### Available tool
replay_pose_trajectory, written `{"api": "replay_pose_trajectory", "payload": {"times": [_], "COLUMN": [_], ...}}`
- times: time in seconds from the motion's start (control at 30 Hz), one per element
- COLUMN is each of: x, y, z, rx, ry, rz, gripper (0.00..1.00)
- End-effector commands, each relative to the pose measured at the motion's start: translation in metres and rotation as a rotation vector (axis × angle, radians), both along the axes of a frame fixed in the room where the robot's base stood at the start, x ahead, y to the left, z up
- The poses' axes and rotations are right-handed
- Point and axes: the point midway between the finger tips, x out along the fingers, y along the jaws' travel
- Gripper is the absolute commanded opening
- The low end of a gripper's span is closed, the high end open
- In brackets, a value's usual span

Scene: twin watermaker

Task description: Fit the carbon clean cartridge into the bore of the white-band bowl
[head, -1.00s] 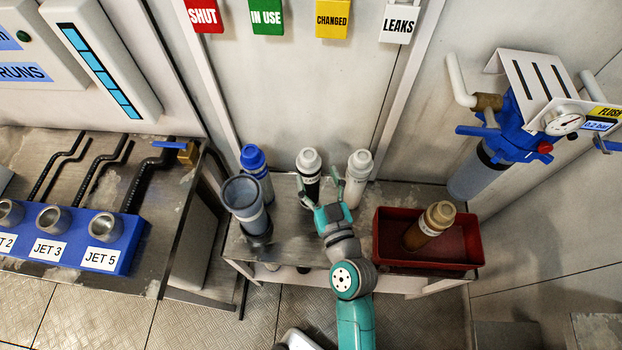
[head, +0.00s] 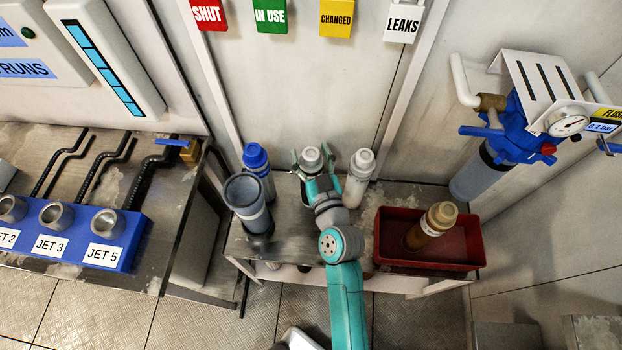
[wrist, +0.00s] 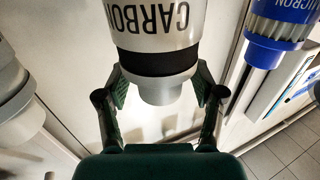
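The carbon clean cartridge (head: 311,158) stands upright on the bench, with a pale cap and a dark band below it. In the wrist view the cartridge (wrist: 158,30) shows its CARBON lettering upside down. My gripper (head: 314,162) is open around its cap end, one finger on each side. In the wrist view my gripper (wrist: 162,84) shows gaps beside the cap; contact higher up cannot be told. A grey-blue open-topped bowl (head: 246,196) stands left of the cartridge on the bench. I cannot make out a white band on it.
A blue-capped cartridge (head: 256,160) stands behind the bowl. A white cartridge (head: 358,178) stands close right of my gripper. A blue filter head (head: 515,130) hangs on the right wall. The bench front is clear.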

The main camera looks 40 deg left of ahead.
Motion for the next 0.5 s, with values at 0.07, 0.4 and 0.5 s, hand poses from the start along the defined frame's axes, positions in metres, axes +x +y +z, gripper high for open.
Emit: {"api": "replay_pose_trajectory", "payload": {"times": [0.07,0.4,0.5], "x": [0.0000,0.0001,0.0001], "y": [-0.0002,-0.0003,-0.0003], "z": [0.0000,0.0009,0.0009], "rx": [0.000,0.001,0.001], "ry": [0.000,-0.002,-0.002], "rz": [0.000,-0.001,-0.001], "gripper": [0.42,0.00,0.00]}}
